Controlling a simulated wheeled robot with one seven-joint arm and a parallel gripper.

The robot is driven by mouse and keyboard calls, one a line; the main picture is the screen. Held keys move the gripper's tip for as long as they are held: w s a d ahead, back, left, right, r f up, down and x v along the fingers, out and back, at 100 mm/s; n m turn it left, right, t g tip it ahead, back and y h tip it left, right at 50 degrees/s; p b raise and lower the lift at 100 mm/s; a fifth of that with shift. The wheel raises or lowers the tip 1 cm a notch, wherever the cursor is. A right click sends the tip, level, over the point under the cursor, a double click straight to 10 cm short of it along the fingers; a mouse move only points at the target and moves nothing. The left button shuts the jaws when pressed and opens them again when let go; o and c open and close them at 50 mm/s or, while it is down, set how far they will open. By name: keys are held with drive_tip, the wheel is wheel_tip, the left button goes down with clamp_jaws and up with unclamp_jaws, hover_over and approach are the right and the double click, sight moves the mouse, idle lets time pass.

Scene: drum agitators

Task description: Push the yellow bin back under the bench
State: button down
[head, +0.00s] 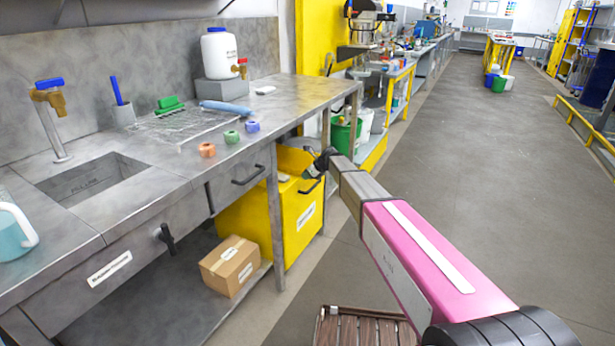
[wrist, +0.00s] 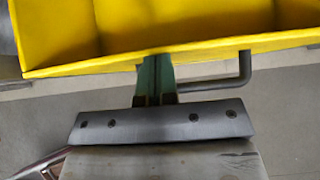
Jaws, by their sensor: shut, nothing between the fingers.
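The yellow bin (head: 303,222) stands on the floor at the bench's right end, partly under the worktop. Its front, with a dark handle (head: 310,186) and a white label, sticks out past the bench leg. The wrist view shows the bin's open top and near rim (wrist: 100,63), with the grey handle (wrist: 240,80) right of the fingers. My gripper (head: 326,158) is at the bin's upper front edge. Its greenish fingers (wrist: 155,72) are together and empty, with tips at the rim; I cannot tell whether they touch it.
The grey bench (head: 130,185) has a sink and several small items on top. A cardboard box (head: 230,264) sits on its lower shelf, left of the bin. A slatted brown crate or pallet (head: 362,328) is at the bottom. The aisle floor (head: 450,150) to the right is clear.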

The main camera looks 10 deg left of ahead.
drive_tip(key=shift+w+a, duration=0.2)
drive_tip(key=shift+a, duration=0.2)
drive_tip(key=s+d+r, duration=0.4)
drive_tip(key=d+r, duration=0.3)
drive_tip(key=d, duration=0.4)
drive_tip(key=s+d+f+n+g+h, duration=0.1)
drive_tip(key=s+d+f+n+h, duration=0.1)
drive_tip(key=s+d+n, duration=0.5)
drive_tip(key=s+d+f+n+g+h, duration=0.1)
drive_tip(key=s+d+f+n+h, duration=0.2)
drive_tip(key=s+d, duration=0.8)
drive_tip(key=s+d+f+n+g+h, duration=0.1)
drive_tip(key=s+d+f+n+h, duration=0.2)
drive_tip(key=s+d+n, duration=0.6)
drive_tip(key=s+f+n, duration=0.2)
drive_tip(key=s+n, duration=0.1)
drive_tip(key=s, duration=0.6)
drive_tip(key=shift+s+d+f, duration=0.25)
drive_tip(key=shift+s+d, duration=0.1)
drive_tip(key=shift+d, duration=0.05)
